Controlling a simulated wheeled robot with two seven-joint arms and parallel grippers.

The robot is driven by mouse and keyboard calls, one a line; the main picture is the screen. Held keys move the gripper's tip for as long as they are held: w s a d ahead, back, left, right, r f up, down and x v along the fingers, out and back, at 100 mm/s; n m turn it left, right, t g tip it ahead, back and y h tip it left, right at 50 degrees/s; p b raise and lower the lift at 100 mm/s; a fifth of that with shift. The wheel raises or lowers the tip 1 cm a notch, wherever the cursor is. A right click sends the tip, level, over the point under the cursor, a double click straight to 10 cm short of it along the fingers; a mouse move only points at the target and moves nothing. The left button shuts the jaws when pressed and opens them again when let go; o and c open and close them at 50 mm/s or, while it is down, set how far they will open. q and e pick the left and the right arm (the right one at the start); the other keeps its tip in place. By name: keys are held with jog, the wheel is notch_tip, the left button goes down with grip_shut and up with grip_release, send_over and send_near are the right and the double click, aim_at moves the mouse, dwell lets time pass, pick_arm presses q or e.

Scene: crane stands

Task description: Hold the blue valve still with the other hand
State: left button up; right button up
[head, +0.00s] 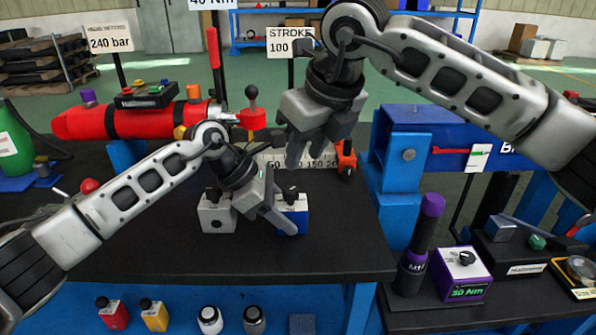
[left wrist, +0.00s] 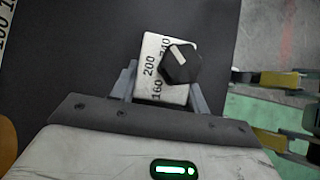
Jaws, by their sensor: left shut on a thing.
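The blue valve (head: 294,218), a small block with a blue body and a black knob, stands on the dark table. My left gripper (head: 283,212) is shut on it, with one finger across its front left side. In the left wrist view the block's white top with printed numbers (left wrist: 151,82) and its black knob (left wrist: 180,64) show between the two fingers. The gripper hides part of the valve in the head view. My right gripper (head: 318,145) is above and behind the valve, apart from it, with its fingers spread and nothing seen between them.
A white-grey valve (head: 215,214) stands just left of the blue valve. A number scale (head: 290,161) and an orange piece (head: 346,160) are behind. A red cylinder (head: 140,122) lies at the back left. A purple-capped tool (head: 425,225) stands at the right. The front of the table is clear.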

aim_at(292, 190)
jog(key=w+f+n, duration=0.1)
jog(key=f, duration=0.2)
jog(key=a+f+n, duration=0.1)
jog(key=f+n, duration=0.1)
jog(key=f, duration=0.1)
jog(key=w+a+f+n+g+y, duration=0.1)
jog(key=f, duration=0.1)
jog(key=shift+w+f+n, duration=0.3)
jog(key=shift+f, duration=0.1)
jog(key=shift+c, duration=0.3)
